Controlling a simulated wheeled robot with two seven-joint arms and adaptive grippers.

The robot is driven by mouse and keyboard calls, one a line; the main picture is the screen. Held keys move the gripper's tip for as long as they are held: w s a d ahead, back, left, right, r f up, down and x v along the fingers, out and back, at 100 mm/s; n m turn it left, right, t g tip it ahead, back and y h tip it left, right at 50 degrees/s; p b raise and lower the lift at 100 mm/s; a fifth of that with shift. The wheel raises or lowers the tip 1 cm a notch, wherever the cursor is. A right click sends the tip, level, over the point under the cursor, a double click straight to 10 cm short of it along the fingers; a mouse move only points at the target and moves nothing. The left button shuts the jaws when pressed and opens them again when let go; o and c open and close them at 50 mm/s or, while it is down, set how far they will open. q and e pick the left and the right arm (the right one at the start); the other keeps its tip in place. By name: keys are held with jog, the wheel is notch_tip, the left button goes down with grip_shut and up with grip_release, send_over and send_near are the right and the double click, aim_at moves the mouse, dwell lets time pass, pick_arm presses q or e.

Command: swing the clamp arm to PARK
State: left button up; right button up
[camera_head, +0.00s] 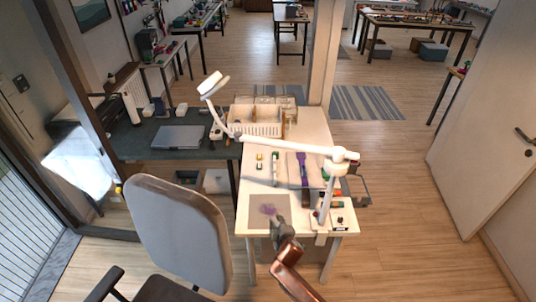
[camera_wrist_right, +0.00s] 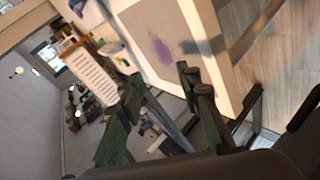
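A white jointed clamp arm (camera_head: 290,147) stands at the right side of the pale work table (camera_head: 300,125). Its post (camera_head: 325,205) rises from near the table's front edge to a joint (camera_head: 340,160). I cannot read any PARK mark. My right gripper (camera_head: 274,222) is over the front of the table, left of the post and apart from it. In the right wrist view its dark green fingers (camera_wrist_right: 160,110) are spread and empty. My left gripper is out of view.
A grey mat with a purple patch (camera_head: 258,224) lies at the table's front left. A cream rack (camera_head: 256,130) stands at the back. A grey chair (camera_head: 178,225) is close on the left. A dark bench with a laptop (camera_head: 178,137) stands behind.

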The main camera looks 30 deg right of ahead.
jog(key=w+r+n+t+h+p, duration=0.1)
jog(key=w+r+t, duration=0.15)
jog(key=r, duration=0.75)
jog(key=w+r+n+t, duration=0.1)
jog(key=w+r, duration=0.2)
jog(key=r, duration=0.7)
jog(key=n+t+h, duration=0.1)
jog(key=t+h, duration=0.1)
jog(key=t, duration=0.1)
send_near(268, 144)
jog(key=x, duration=0.4)
jog(key=shift+w+d+r+g+p, duration=0.15)
jog(key=shift+r+g+p, duration=0.1)
jog(key=shift+p, duration=0.25)
jog(key=x, duration=0.6)
jog(key=shift+p, duration=0.35)
jog(key=shift+w+d+f, duration=0.1)
jog(key=shift+w, duration=0.4)
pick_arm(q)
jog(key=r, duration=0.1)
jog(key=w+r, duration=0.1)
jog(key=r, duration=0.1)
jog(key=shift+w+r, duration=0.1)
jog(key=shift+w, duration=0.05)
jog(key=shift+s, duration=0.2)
pick_arm(e)
jog(key=shift+c, duration=0.7)
